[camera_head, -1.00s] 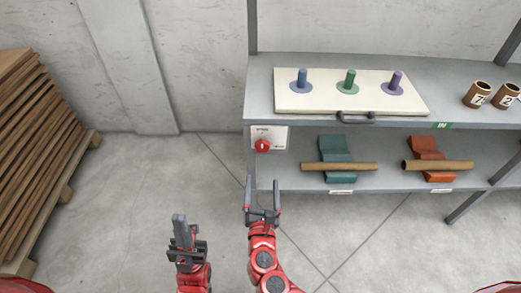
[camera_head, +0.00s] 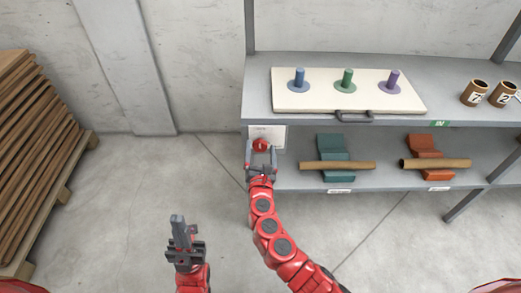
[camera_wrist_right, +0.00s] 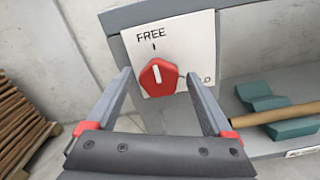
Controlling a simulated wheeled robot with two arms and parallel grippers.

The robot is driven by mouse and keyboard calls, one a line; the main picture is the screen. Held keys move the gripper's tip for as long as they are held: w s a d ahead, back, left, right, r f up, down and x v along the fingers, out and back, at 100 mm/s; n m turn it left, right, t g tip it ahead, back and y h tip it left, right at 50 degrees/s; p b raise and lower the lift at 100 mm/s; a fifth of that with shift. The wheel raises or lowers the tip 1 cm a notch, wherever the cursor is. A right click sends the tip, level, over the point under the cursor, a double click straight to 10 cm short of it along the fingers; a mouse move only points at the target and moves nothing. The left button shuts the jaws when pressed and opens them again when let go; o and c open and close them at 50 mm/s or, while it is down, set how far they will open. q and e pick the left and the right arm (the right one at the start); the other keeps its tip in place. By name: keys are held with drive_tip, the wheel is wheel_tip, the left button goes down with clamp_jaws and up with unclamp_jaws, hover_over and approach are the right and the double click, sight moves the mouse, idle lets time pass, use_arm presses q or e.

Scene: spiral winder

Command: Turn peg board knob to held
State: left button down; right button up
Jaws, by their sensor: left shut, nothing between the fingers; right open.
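The red knob (camera_head: 260,145) sits on a white plate (camera_head: 279,131) at the left front of the shelf unit. In the right wrist view the knob (camera_wrist_right: 158,77) has a white line pointing up towards the word FREE; a second label at the lower right is partly hidden by a finger. My right gripper (camera_head: 261,151) is open, its fingers reaching towards the plate on either side of the knob; whether they touch it I cannot tell. The peg board (camera_head: 300,103) lies on the upper shelf with a blue, a green and a purple peg. My left gripper (camera_head: 178,221) is shut and empty, low over the floor.
The lower shelf (camera_head: 390,181) carries a teal cradle (camera_head: 333,147) and an orange cradle (camera_head: 423,147), each with a brown tube across it. Numbered brown tubes (camera_head: 474,93) stand on the upper shelf. Stacked brown sheets (camera_head: 35,150) stand far left. The floor between is clear.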

clamp_jaws()
drive_tip(key=shift+m, duration=0.3)
drive_tip(key=m+b, duration=0.4)
drive_tip(key=m, duration=0.1)
drive_tip(key=shift+d+f, duration=0.1)
drive_tip(key=shift+f, duration=0.05)
drive_tip(key=m+b, duration=0.4)
drive_tip(key=m, duration=0.2)
drive_tip(key=shift+m+b, duration=0.3)
drive_tip(key=m+b, duration=0.1)
drive_tip(key=m, duration=0.1)
drive_tip(key=m+b, duration=0.4)
drive_tip(key=shift+d+f, duration=0.1)
drive_tip(key=shift+f, duration=0.2)
drive_tip(key=m+b, duration=0.3)
drive_tip(key=m, duration=0.2)
drive_tip(key=shift+m+b, duration=0.3)
drive_tip(key=shift+b, duration=0.1)
